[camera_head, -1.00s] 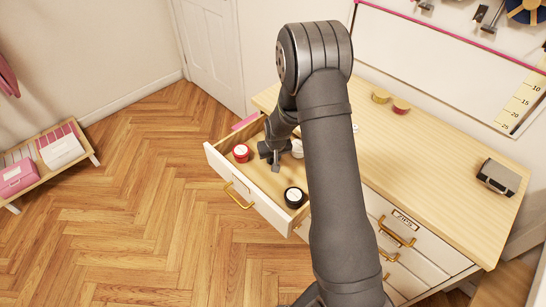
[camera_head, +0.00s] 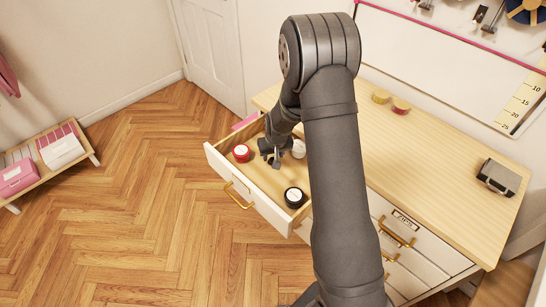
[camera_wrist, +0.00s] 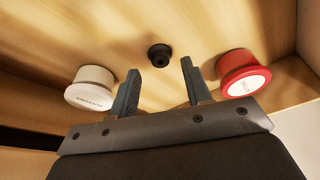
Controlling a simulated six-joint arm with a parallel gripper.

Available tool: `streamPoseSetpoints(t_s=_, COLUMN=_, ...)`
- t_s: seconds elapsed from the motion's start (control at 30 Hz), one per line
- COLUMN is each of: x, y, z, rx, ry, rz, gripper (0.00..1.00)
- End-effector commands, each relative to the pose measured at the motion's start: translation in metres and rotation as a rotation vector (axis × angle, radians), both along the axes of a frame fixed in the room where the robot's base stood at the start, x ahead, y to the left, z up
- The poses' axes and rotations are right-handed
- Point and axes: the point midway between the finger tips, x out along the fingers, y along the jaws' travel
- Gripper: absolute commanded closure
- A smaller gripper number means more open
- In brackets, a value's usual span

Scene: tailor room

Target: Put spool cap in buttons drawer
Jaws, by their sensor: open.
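A small dark round piece, apparently the spool cap (camera_wrist: 159,55), sits on the wooden drawer floor in the wrist view. It lies just beyond and between my fingertips, apart from both. My gripper (camera_wrist: 160,72) is open and empty; in the head view my gripper (camera_head: 272,157) is down inside the open drawer (camera_head: 262,180). I cannot make out the cap in the head view, where my gripper may cover it. The drawer's own label is not readable.
A red container (camera_head: 241,153) and a white container (camera_head: 298,149) flank my gripper in the drawer. A black white-topped container (camera_head: 294,197) stands near its right front corner. The cabinet top (camera_head: 430,140) holds yellow and red rolls and a dark case (camera_head: 498,177).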

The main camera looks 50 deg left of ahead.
Motion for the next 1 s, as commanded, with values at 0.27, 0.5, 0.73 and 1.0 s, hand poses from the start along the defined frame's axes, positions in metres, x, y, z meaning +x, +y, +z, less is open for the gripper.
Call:
streamPoseSetpoints(t_s=0.27, x=-0.006, y=-0.011, z=0.051, rx=0.004, ry=-0.002, rz=0.000, gripper=0.56)
streamPoseSetpoints(t_s=0.5, x=-0.010, y=-0.019, z=0.082, rx=0.003, ry=-0.001, rz=0.000, gripper=0.56)
streamPoseSetpoints(t_s=0.73, x=-0.012, y=-0.022, z=0.092, rx=0.000, ry=0.000, rz=0.000, gripper=0.56)
streamPoseSetpoints(t_s=1.0, x=-0.012, y=-0.022, z=0.092, rx=0.000, ry=0.000, rz=0.000, gripper=0.56)
